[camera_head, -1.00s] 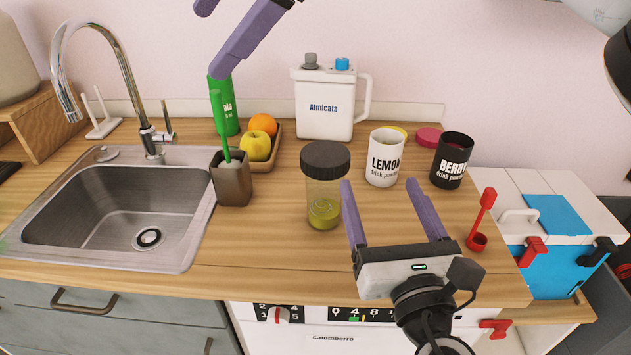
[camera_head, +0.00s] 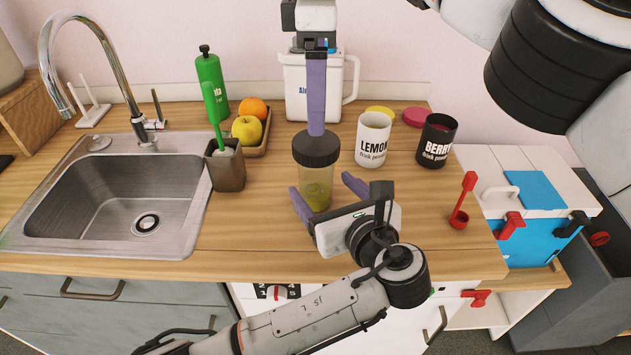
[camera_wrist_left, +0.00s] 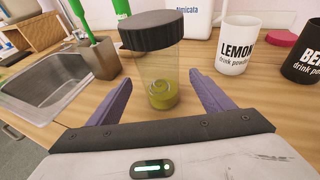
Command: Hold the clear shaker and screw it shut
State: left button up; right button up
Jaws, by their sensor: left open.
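The clear shaker (camera_head: 317,190) stands upright on the wooden counter with green powder or liquid in its bottom and a dark ribbed lid (camera_head: 316,148) on top. It also shows in the left wrist view (camera_wrist_left: 160,75). My left gripper (camera_head: 320,182) is open at the shaker's near side. Its purple fingers lie left and right of the clear body, with gaps on both sides in the left wrist view. My right gripper (camera_head: 316,133) points down from above with its tips at the lid's top. Its fingers line up edge-on, so its opening is hidden.
The white LEMON tub (camera_head: 372,145) and black BERRY tub (camera_head: 437,142) stand right of the shaker. A white jug (camera_head: 300,95) stands behind. A brush holder (camera_head: 226,170) and the sink (camera_head: 120,205) are left. A red scoop (camera_head: 461,205) stands at the right.

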pick_arm(q)
jog(key=x, duration=0.8)
jog(key=shift+w+a+f, duration=0.1)
jog(key=shift+w+a, duration=0.1)
jog(key=shift+c, duration=0.3)
